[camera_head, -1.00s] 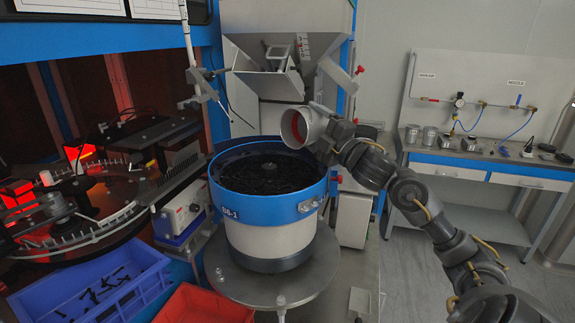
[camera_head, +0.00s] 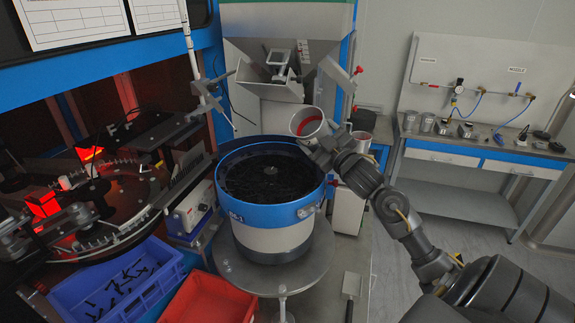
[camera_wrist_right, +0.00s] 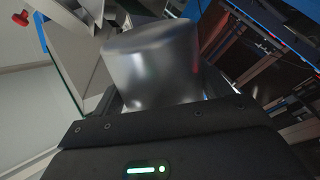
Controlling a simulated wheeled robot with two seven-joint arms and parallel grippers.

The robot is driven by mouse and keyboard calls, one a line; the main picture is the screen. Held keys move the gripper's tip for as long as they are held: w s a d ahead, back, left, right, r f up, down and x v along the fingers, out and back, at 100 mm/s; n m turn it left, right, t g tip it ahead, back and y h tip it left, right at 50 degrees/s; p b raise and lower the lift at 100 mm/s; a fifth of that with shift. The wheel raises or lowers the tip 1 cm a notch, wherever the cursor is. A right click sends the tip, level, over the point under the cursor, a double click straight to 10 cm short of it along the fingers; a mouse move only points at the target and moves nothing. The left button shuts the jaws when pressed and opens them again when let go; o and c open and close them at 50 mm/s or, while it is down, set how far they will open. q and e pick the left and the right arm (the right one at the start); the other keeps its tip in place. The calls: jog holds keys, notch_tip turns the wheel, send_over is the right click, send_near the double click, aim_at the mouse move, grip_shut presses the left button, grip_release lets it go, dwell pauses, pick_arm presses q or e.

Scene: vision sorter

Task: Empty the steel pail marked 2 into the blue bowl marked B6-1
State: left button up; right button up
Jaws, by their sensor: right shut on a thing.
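A steel pail (camera_head: 308,124) with a reddish inside is held by my right gripper (camera_head: 322,146), above the right back rim of the blue bowl. Its mouth faces up and to the left, so it is tilted. Its marking cannot be seen. In the right wrist view the pail (camera_wrist_right: 152,68) fills the space between the fingers of my right gripper (camera_wrist_right: 165,100). The blue bowl (camera_head: 262,217) has a B6-1 label at its lower left and holds many small dark parts. My left gripper is not in view.
A steel hopper (camera_head: 268,85) stands behind the bowl. A second metal container (camera_head: 362,120) stands to the right of the pail. A blue crate (camera_head: 150,275) with dark parts and a red crate (camera_head: 212,300) sit at the front left. Several cans stand on the side bench (camera_head: 480,155).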

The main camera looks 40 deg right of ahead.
jog(key=m+p, duration=0.1)
jog(key=d+m+p, duration=0.1)
jog(key=shift+d+r+m+g+h, duration=0.2)
jog(key=shift+r+m+g+h, duration=0.1)
jog(key=shift+r+m, duration=0.1)
jog(key=shift+d+r+m, duration=0.1)
jog(key=shift+d+m, duration=0.1)
jog(key=shift+m, duration=0.3)
jog(key=shift+w+d+f+m, duration=0.1)
jog(key=shift+d+f+m, duration=0.15)
jog(key=shift+m, duration=0.25)
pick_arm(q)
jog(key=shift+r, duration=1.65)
pick_arm(e)
jog(key=shift+d+f+m+g, duration=0.3)
jog(key=shift+f+m+g, duration=0.1)
jog(key=shift+m, duration=0.45)
jog(key=shift+d+f+m+g, duration=0.25)
jog(key=shift+f+m+g, duration=0.1)
jog(key=shift+m, duration=0.5)
jog(key=shift+f, duration=0.1)
